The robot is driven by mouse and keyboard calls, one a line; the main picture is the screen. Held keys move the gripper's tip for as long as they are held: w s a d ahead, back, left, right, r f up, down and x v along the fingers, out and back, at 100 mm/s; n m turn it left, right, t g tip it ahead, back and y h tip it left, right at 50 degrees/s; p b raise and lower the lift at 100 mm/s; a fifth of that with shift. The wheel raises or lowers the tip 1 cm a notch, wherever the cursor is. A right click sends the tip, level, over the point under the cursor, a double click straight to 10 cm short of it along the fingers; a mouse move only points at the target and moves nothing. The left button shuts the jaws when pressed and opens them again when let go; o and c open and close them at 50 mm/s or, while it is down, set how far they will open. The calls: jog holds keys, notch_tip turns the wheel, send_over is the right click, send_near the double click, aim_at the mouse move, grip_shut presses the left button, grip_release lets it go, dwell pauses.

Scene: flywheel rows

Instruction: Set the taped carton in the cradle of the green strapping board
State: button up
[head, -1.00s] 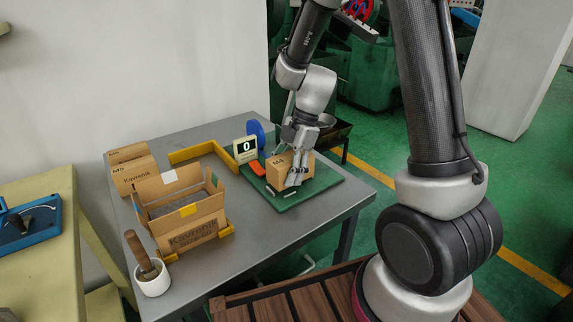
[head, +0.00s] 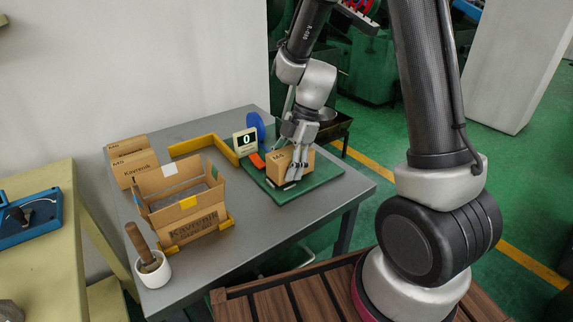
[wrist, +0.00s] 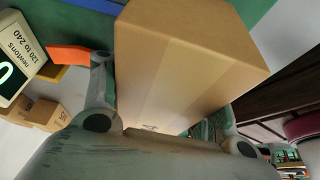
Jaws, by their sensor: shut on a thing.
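The taped carton (head: 281,166) is a small brown box with a paler tape band, which shows close up in the wrist view (wrist: 180,65). My gripper (head: 296,170) is shut on it, with a finger on each side in the wrist view. The carton is upright at the middle of the green strapping board (head: 327,172), on or just above it; I cannot tell if its base touches. The cradle is mostly hidden by the carton and my fingers. The board's display (head: 245,142) reads 0, and an orange part (head: 257,161) lies beside it.
An open carton (head: 180,202) stands in yellow corner stops at the table's (head: 245,246) middle left. Closed cartons (head: 136,168) stand behind it. A white pot with a wooden-handled tool (head: 152,270) is at the front left. A blue disc (head: 256,128) stands behind the display. The table's front right is clear.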

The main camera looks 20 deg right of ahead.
jog(key=shift+f, duration=0.3)
jog(key=o, duration=1.5)
jog(key=shift+c, duration=0.2)
jog(key=v, duration=1.2)
jog(key=shift+w, duration=0.1)
